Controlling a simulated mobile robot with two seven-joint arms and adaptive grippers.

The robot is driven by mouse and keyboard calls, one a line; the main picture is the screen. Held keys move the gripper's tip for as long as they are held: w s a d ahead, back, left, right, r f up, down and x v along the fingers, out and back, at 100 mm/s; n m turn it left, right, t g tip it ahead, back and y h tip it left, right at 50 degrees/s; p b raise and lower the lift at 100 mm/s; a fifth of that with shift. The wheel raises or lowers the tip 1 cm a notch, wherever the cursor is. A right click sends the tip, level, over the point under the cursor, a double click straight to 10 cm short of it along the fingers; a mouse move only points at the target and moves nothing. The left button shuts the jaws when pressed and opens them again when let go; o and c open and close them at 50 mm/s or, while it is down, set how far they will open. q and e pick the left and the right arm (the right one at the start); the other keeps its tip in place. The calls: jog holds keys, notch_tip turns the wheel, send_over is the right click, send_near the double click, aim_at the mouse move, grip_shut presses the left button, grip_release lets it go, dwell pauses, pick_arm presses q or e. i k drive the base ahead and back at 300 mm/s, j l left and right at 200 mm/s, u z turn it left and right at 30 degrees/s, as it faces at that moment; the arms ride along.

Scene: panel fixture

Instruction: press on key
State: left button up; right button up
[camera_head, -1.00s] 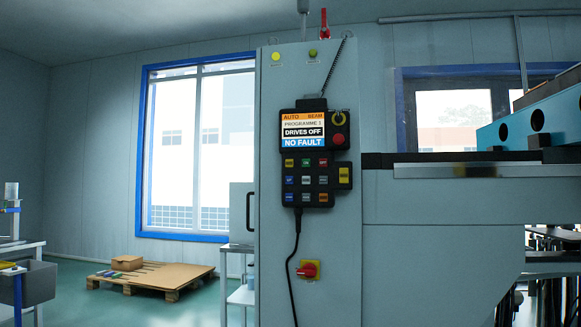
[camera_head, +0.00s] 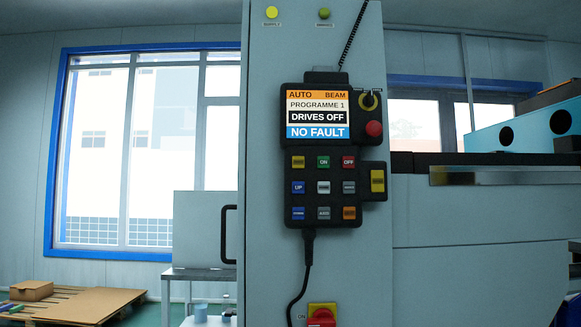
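The green ON key (camera_head: 323,162) is in the top row of the black control pendant (camera_head: 292,226) on the grey cabinet column. A yellow key (camera_head: 298,162) is on its left and the red OFF key (camera_head: 348,162) on its right. The pendant's screen (camera_head: 318,115) reads AUTO, BEAM, PROGRAMME 1, DRIVES OFF and NO FAULT. Neither of my grippers shows in the head view.
A red and yellow rotary switch (camera_head: 321,316) is low on the column. A pallet (camera_head: 62,304) lies on the floor at left. The machine bed (camera_head: 480,205) juts out at right.

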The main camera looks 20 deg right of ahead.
aim_at(322, 162)
jog(key=i+j+z, duration=0.65)
jog(key=j, duration=0.25)
jog(key=i+z, duration=0.1)
jog(key=z, duration=0.4)
